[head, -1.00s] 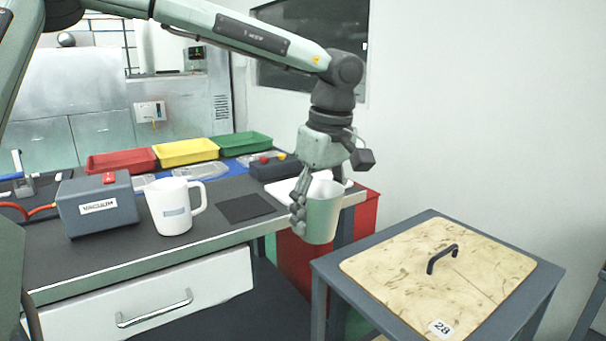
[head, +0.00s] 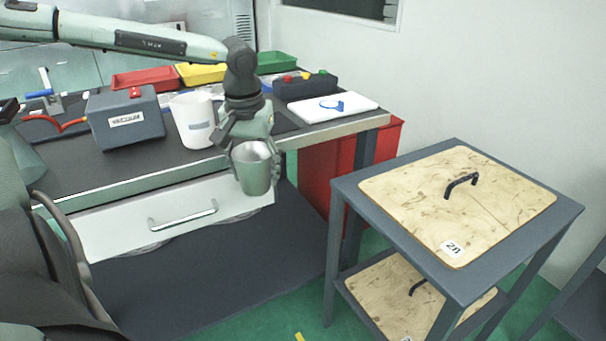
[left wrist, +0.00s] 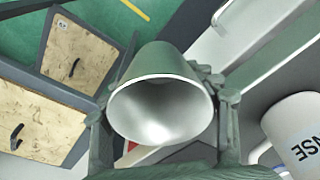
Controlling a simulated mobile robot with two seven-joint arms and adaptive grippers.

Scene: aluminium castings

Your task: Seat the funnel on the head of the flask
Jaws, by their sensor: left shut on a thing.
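A grey metal tapered cup, open at its wide end, looks like the funnel (head: 256,172). My left gripper (head: 254,155) is shut around its sides and holds it in the air in front of the bench drawer. In the left wrist view the funnel (left wrist: 160,108) shows its wide round mouth and smooth, pale inside, with the fingers on both sides of it. Its narrow end is hidden there. I cannot make out anything that is clearly the flask. My right gripper is not in view.
The dark bench (head: 75,178) holds a grey vacuum box (head: 125,118), a white jug (head: 193,120), coloured trays and a white board (head: 330,106). A drawer (head: 150,215) sits beneath.

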